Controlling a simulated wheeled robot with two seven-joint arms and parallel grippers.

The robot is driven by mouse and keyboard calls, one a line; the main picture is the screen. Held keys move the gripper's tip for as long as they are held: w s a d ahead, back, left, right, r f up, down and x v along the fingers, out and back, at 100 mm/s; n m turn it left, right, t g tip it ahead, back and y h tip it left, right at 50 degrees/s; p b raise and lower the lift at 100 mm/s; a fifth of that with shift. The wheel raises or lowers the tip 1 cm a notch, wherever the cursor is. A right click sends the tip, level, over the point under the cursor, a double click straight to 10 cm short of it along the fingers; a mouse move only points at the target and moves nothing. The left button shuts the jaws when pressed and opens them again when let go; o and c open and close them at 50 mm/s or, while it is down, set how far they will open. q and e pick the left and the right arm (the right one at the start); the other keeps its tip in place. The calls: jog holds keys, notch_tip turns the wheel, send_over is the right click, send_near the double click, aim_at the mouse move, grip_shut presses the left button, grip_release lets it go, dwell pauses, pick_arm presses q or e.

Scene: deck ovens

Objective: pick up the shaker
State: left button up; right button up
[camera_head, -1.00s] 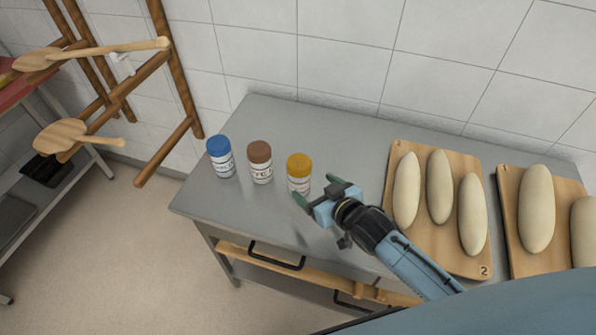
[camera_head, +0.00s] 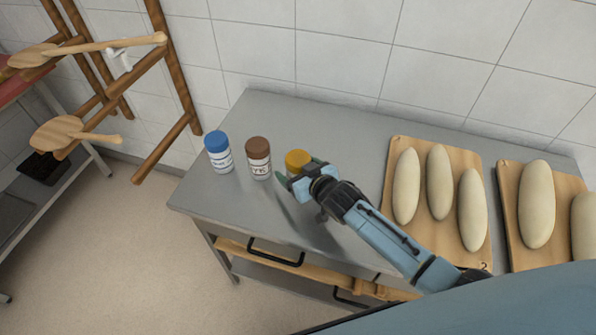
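Three lidded shakers stand upright in a row on the steel table: one with a blue lid (camera_head: 218,152), one with a brown lid (camera_head: 258,158) and one with a yellow lid (camera_head: 297,159). My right gripper (camera_head: 299,172) is at the yellow-lidded shaker, with its fingers spread apart. One green fingertip shows at the shaker's left front side. The gripper hides most of the yellow shaker's body, so contact cannot be told. My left gripper is not in view.
The steel table (camera_head: 250,215) has free room in front of the shakers. Two wooden boards (camera_head: 440,250) (camera_head: 520,255) with pale dough loaves lie to the right. A wooden rack with peels (camera_head: 62,133) stands at the left, and a tiled wall is behind.

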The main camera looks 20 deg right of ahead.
jog(key=shift+c, duration=0.3)
jog(key=c, duration=1.1)
